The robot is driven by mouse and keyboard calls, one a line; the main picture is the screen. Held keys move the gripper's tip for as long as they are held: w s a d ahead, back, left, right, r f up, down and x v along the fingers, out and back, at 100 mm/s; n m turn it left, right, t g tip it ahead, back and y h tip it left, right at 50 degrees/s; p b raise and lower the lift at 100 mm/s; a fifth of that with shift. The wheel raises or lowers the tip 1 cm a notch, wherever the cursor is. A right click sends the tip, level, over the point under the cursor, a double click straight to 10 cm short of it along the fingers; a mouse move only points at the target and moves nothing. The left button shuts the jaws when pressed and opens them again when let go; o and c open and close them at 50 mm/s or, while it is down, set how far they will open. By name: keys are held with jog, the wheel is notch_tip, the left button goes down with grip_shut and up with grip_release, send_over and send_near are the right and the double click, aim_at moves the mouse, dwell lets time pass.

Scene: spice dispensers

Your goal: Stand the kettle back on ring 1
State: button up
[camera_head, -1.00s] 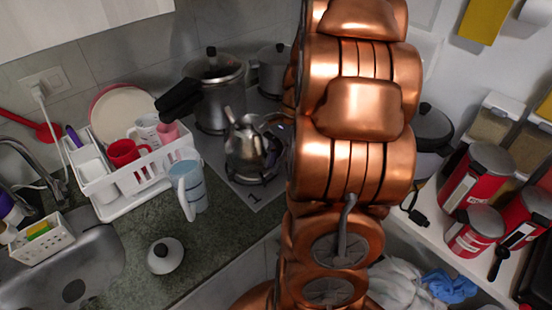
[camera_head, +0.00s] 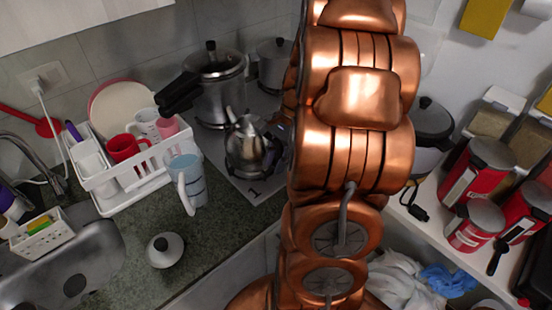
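The kettle (camera_head: 246,148) is small, steel and shiny. It looks upright and sits over the front burner beside the printed "1" on the hob (camera_head: 253,192). Its base appears to be down at burner height, but I cannot tell whether it touches all round. My gripper (camera_head: 275,146) shows only as a small dark part at the kettle's right side. My copper arm hides most of it and the kettle's right side, including its handle. I cannot see whether the fingers are closed on the kettle.
A large steel pot (camera_head: 216,88) with a black handle stands behind the kettle. Another pot (camera_head: 273,62) is at the back. A blue-and-white jug (camera_head: 187,180) and dish rack (camera_head: 118,185) are left. A white lid (camera_head: 165,250) lies on the counter. Red canisters (camera_head: 478,172) stand right.

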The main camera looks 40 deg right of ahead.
jog(key=shift+o, duration=0.6)
jog(key=shift+r, duration=0.1)
